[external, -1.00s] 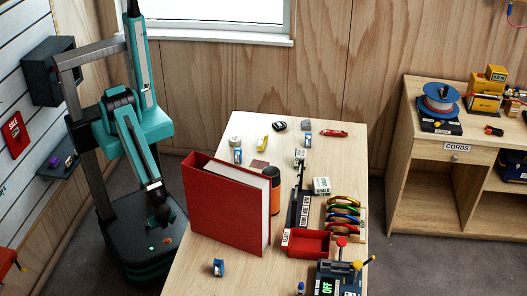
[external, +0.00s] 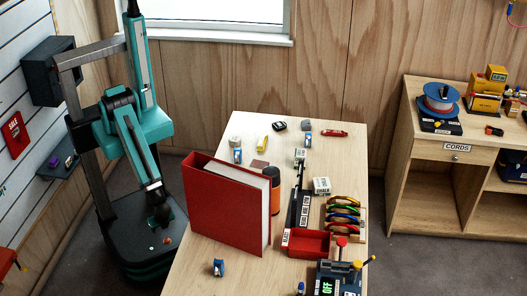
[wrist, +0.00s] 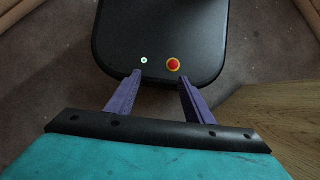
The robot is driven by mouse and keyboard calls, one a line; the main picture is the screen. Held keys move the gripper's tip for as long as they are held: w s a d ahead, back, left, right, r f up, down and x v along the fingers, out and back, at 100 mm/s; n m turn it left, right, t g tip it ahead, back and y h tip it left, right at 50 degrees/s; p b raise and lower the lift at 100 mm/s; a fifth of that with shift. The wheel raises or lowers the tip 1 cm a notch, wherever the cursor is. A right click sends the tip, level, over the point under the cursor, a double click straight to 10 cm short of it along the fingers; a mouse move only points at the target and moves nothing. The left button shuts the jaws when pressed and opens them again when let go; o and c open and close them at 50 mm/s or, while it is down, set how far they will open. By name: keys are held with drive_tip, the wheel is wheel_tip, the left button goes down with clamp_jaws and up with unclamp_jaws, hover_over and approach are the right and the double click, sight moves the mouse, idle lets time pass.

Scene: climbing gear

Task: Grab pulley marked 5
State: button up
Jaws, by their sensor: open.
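Small blue-and-white pieces that look like pulleys stand on the wooden table. One (external: 218,267) is at the near left, in front of the red binder. Another (external: 237,156) is at the far left, and one (external: 307,141) is at the far middle. A small blue piece (external: 300,288) lies at the near edge by the device. Their numbers are too small to read, so I cannot tell which is marked 5. My gripper (wrist: 160,80) is open and empty in the wrist view, its purple fingers above my own base. In the external view my gripper (external: 161,213) hangs left of the table.
A tall red binder (external: 225,208) stands on the table's left side, beside an orange-and-black cylinder (external: 271,190). A red tray (external: 308,244), colourful carabiners (external: 343,212) and a lever device (external: 340,278) fill the right side. A cord shelf (external: 450,160) stands farther right.

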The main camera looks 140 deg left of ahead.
drive_tip(key=shift+w, duration=0.1)
drive_tip(key=w+r+m+t+y+b, duration=0.1)
drive_tip(key=w+r+m+t, duration=0.1)
drive_tip(key=w+r, duration=0.45)
drive_tip(key=w+r+m+t+y, duration=0.1)
drive_tip(key=w+r+t+y, duration=0.15)
drive_tip(key=w, duration=0.75)
drive_tip(key=w+r+m+t+y+b, duration=0.1)
drive_tip(key=w+r+m+t, duration=0.15)
drive_tip(key=w+r, duration=0.4)
drive_tip(key=w+d+r+m+t+y+b, duration=0.15)
drive_tip(key=w+d+r+m+t, duration=0.35)
drive_tip(key=w+r, duration=0.95)
drive_tip(key=w+d+r+m+t+y, duration=0.3)
drive_tip(key=w+d+r+m+t, duration=0.25)
drive_tip(key=w+r, duration=0.9)
drive_tip(key=w+m+y, duration=0.1)
drive_tip(key=w+m, duration=0.1)
drive_tip(key=m, duration=0.1)
drive_tip(key=w+d+r+m+y+b, duration=0.1)
drive_tip(key=m, duration=0.2)
drive_tip(key=w+d+r+m+y+b, duration=0.1)
drive_tip(key=w+m, duration=0.1)
drive_tip(key=m, duration=0.2)
drive_tip(key=shift+w+d+r+t, duration=0.15)
drive_tip(key=shift+w+d+t, duration=0.05)
drive_tip(key=shift+w+t, duration=0.15)
drive_tip(key=shift+w+d+m+y, duration=0.2)
drive_tip(key=shift+w+m+y, duration=0.2)
drive_tip(key=shift+m, duration=0.2)
